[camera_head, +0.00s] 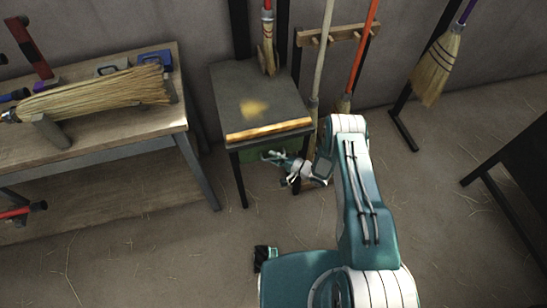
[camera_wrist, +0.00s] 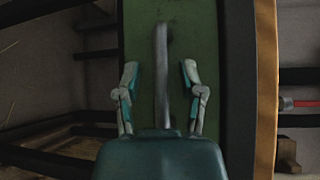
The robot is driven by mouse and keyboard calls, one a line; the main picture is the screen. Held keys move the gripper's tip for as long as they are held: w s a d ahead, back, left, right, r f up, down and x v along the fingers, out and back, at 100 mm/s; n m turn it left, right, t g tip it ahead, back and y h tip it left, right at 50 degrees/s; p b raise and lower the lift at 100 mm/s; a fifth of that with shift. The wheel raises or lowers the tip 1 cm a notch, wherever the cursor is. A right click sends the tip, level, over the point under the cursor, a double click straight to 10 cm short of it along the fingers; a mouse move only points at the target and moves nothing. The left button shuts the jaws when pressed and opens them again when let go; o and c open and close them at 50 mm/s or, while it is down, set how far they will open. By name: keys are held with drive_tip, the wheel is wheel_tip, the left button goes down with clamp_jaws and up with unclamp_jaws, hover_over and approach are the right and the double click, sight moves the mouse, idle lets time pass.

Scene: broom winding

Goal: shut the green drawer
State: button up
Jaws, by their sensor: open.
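The green drawer (camera_head: 262,156) is under the top of the small dark table, and only part of its green face shows in the head view. In the wrist view the green drawer front (camera_wrist: 205,40) fills the middle, with a long grey handle (camera_wrist: 161,60) along it. My gripper (camera_head: 275,166) is in front of the drawer, below the table's front edge. In the wrist view my gripper (camera_wrist: 159,68) is open, one finger on each side of the handle, with gaps to it. How far out the drawer stands is hard to tell.
The small table (camera_head: 255,90) has a wooden front strip (camera_head: 268,129). A workbench (camera_head: 100,139) with a straw broom (camera_head: 95,92) stands at left. Brooms hang behind at right, and a dark table (camera_head: 515,175) is at the far right. The floor between is mostly clear.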

drive_tip(key=v, duration=1.1)
drive_tip(key=shift+s+d, duration=0.2)
drive_tip(key=shift+d, duration=0.1)
